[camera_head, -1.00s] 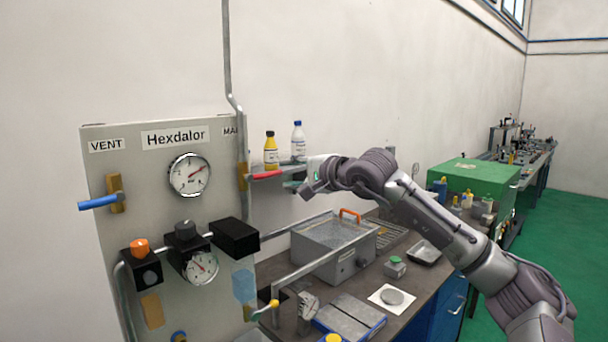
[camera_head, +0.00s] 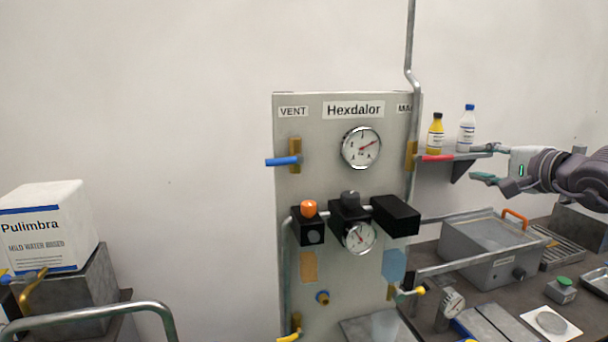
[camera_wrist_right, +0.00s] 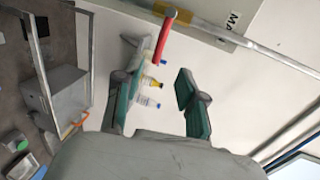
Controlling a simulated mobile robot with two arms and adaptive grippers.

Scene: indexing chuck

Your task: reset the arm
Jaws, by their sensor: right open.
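My right arm comes in from the right in the head view, its gripper (camera_head: 483,163) open and empty, fingers pointing left. It is to the right of the red valve handle (camera_head: 437,158) at the panel's right edge, apart from it in the picture. In the right wrist view the open fingers (camera_wrist_right: 155,85) have nothing between them that is held; the red handle (camera_wrist_right: 162,40) shows beyond their tips. The grey Hexdalor panel (camera_head: 335,200) carries gauges, a blue handle (camera_head: 283,161) and an orange knob (camera_head: 309,208). My left gripper is not in view.
A yellow bottle (camera_head: 435,138) and a white bottle (camera_head: 467,132) stand on a small shelf near my right gripper. Below are a grey tank (camera_head: 490,255) and the cluttered bench. A white Pulimbra box (camera_head: 45,230) is at left. The wall between is bare.

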